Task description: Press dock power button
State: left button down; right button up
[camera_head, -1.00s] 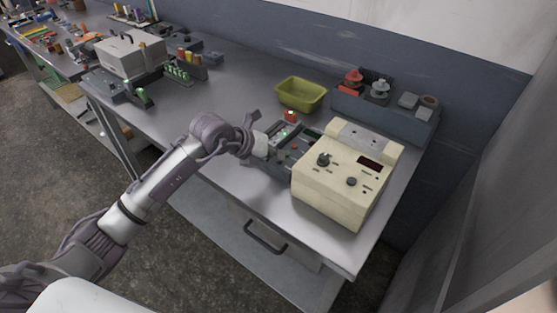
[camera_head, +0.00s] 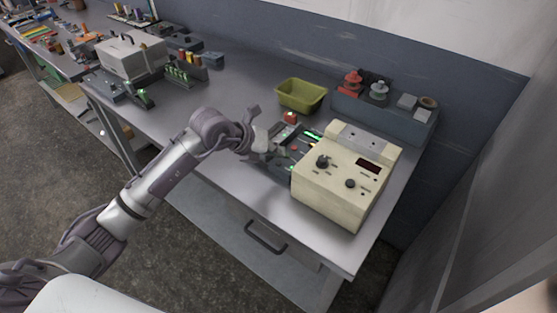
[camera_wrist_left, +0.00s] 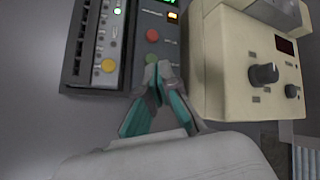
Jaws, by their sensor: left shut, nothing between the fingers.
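The dock (camera_head: 276,167) is a dark panel lying on the bench, left of a cream box. In the left wrist view the dock (camera_wrist_left: 136,22) shows a red button (camera_wrist_left: 152,35), a dark green button (camera_wrist_left: 151,58) below it, and a yellow button (camera_wrist_left: 108,65). A green display strip and an amber light (camera_wrist_left: 172,15) are lit at its top. My left gripper (camera_head: 264,145) is shut and empty at the dock. In the wrist view its fingertips (camera_wrist_left: 158,68) are just below the dark green button; I cannot tell whether they touch it. My right gripper is not in view.
The cream box (camera_head: 340,180) with knobs stands close on the right of the gripper. A yellow-green bin (camera_head: 301,95) and a blue-grey rack (camera_head: 385,115) are behind. The bench (camera_head: 225,90) has clear room left of the dock.

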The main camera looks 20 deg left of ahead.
aim_at(276, 163)
pick_arm(q)
notch_tip(276, 163, up, 6)
jog(key=p, duration=0.3)
jog(key=shift+f+p, duration=0.1)
jog(key=shift+p, duration=0.25)
